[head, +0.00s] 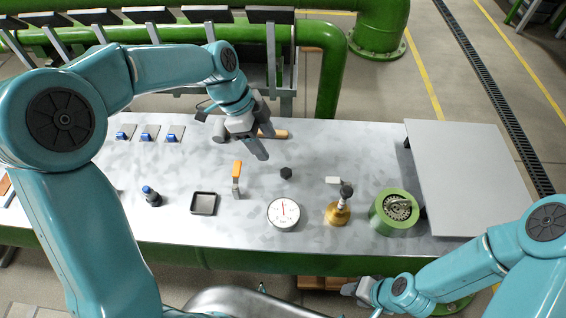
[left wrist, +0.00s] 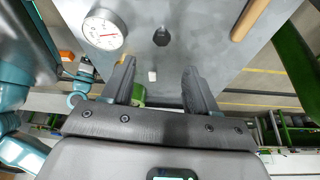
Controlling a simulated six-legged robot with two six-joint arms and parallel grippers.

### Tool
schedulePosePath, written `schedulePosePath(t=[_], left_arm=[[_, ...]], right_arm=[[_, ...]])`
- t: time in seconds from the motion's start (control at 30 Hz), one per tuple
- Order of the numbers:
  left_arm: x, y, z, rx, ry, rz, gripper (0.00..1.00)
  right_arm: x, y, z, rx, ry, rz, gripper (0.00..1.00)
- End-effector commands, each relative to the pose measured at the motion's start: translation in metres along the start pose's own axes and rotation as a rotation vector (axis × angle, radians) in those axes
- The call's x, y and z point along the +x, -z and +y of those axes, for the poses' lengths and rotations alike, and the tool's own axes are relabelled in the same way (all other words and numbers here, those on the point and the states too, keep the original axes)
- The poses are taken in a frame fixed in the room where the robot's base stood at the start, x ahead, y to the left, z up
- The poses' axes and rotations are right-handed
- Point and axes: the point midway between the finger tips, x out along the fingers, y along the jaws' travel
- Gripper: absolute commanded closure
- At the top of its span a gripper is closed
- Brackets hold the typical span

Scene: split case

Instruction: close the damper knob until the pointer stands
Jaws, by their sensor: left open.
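A small black knob (head: 286,173), which I take to be the damper knob, stands on the grey metal bench top. It also shows in the left wrist view (left wrist: 161,37). A round white gauge (head: 283,214) with a red pointer lies nearer to me; the pointer stands roughly upright in the head view. The gauge is at upper left in the left wrist view (left wrist: 104,34). My left gripper (head: 267,144) is open and empty, above the bench and behind the knob, apart from it. My right gripper (head: 352,288) is low at the bench's front edge; its jaws are unclear.
A wooden handle (head: 274,134) lies behind. A grey panel (head: 470,180) stands right.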

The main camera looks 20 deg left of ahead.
Motion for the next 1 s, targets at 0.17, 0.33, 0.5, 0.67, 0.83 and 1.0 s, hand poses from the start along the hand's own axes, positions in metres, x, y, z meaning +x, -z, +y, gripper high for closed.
schedulePosePath(t=[0.17,0.33,0.5,0.67,0.83,1.0], left_arm=[[0.044,0.001,0.002,0.001,-0.007,0.0,0.42],[0.08,0.002,0.001,0.002,-0.005,-0.001,0.42],[0.102,0.002,-0.001,0.002,-0.003,0.0,0.42],[0.11,0.002,-0.003,0.002,-0.001,0.0,0.42],[0.11,0.002,-0.003,0.002,0.0,0.0,0.42],[0.11,0.002,-0.003,0.001,0.0,0.0,0.77]], right_arm=[[-0.005,0.001,-0.002,0.0,0.0,0.001,0.53],[-0.01,0.0,-0.004,0.0,0.0,0.001,0.53],[-0.012,0.0,-0.005,0.0,0.0,0.001,0.53],[-0.013,0.0,-0.005,0.0,0.0,0.001,0.53],[-0.013,0.0,-0.005,0.0,0.0,0.001,0.53],[-0.013,0.0,-0.005,0.0,0.0,0.001,0.53]])
